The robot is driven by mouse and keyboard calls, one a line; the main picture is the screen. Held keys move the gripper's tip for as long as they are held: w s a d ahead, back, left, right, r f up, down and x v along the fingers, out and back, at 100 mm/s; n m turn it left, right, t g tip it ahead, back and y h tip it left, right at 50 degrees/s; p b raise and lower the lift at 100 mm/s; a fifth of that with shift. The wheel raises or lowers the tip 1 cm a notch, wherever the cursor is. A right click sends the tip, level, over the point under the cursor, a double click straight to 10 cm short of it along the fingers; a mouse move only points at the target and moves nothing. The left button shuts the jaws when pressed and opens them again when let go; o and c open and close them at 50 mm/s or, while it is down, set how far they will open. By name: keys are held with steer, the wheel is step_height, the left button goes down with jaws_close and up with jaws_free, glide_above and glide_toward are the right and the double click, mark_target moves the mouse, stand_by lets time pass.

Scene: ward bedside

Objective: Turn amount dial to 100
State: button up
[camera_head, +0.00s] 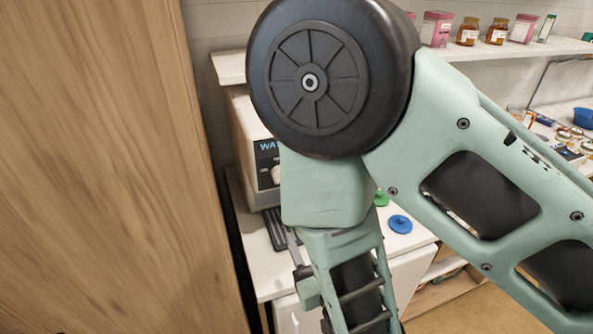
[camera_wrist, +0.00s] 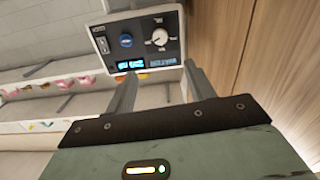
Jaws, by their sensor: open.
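In the wrist view, a machine's dark control panel (camera_wrist: 143,45) is ahead of my gripper (camera_wrist: 157,90). The panel carries a white dial (camera_wrist: 159,37) at right, a blue round knob (camera_wrist: 126,40) at left and a lit blue display (camera_wrist: 130,65) along one edge. The dial's markings are too small to read. My gripper is open, its two fingers apart and empty, short of the panel. In the head view, my arm hides most of the machine (camera_head: 243,135); a strip of its panel with "WAT" lettering (camera_head: 268,147) and part of a pale knob (camera_head: 276,173) show.
A wooden panel (camera_head: 115,160) stands close at left in the head view. A white counter (camera_head: 262,262) holds a blue disc (camera_head: 400,224) and a green one (camera_head: 381,199). A wall shelf (camera_head: 490,43) bears jars and boxes.

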steer(key=b, duration=0.1)
steer(key=p, duration=0.2)
glide_toward(281, 176)
steer(key=x, duration=0.7)
steer(key=shift+w+a+r, duration=0.1)
steer(key=shift+w, duration=0.25)
steer(key=shift+w+a, duration=0.1)
steer(key=shift+w, duration=0.3)
steer(key=c, duration=1)
